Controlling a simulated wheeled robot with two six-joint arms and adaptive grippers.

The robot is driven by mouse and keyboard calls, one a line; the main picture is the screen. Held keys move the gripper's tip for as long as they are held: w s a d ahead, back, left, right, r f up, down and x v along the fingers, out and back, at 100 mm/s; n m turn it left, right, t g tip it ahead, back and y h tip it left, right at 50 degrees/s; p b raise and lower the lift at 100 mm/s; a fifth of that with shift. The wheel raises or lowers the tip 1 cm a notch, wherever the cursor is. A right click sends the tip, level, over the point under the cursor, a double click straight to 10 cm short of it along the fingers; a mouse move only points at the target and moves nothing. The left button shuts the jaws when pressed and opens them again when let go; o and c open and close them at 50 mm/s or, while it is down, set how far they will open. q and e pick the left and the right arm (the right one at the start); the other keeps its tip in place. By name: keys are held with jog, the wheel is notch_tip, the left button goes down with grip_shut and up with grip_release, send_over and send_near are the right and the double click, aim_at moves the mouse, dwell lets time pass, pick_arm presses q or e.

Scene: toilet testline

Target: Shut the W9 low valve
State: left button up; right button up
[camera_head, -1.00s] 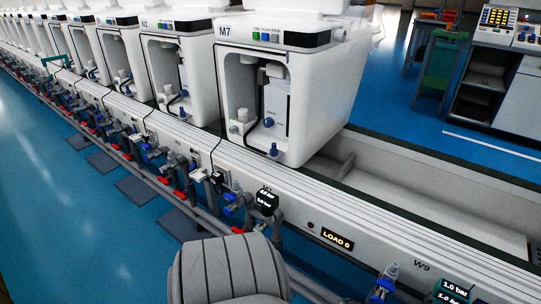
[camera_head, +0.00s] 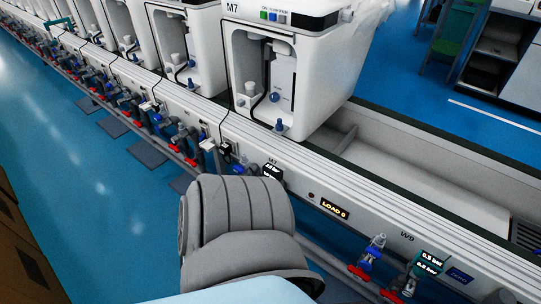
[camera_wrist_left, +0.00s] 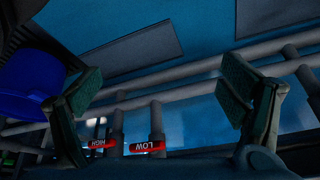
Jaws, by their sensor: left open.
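The W9 station is at the lower right of the head view, with a two-line bar display (camera_head: 428,262) and red valve handles (camera_head: 359,272) below the rail. The handle labels are too small to read there. In the left wrist view, a red handle marked LOW (camera_wrist_left: 148,147) and another marked HIGH (camera_wrist_left: 102,144) appear upside down on pipes. No station name shows there. My left gripper (camera_wrist_left: 165,85) is open and empty, its fingers spread on either side of these handles. I see no contact with LOW. My right gripper is not in view.
A long white rail (camera_head: 375,205) carries toilets, including M7 (camera_head: 278,70). Pipes and several red handles run below it. Grey horizontal pipes (camera_wrist_left: 205,80) cross the wrist view, and a blue part (camera_wrist_left: 30,85) lies at its left. Blue floor (camera_head: 60,185) is open at left.

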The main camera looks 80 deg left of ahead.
pick_arm(q)
jog(key=s+f+m+g+p, duration=0.1)
jog(key=s+f+m+g, duration=0.1)
jog(key=s, duration=0.7)
jog(key=shift+a+f+m, duration=0.15)
jog(key=shift+f+m, duration=0.15)
jog(key=shift+m, duration=0.2)
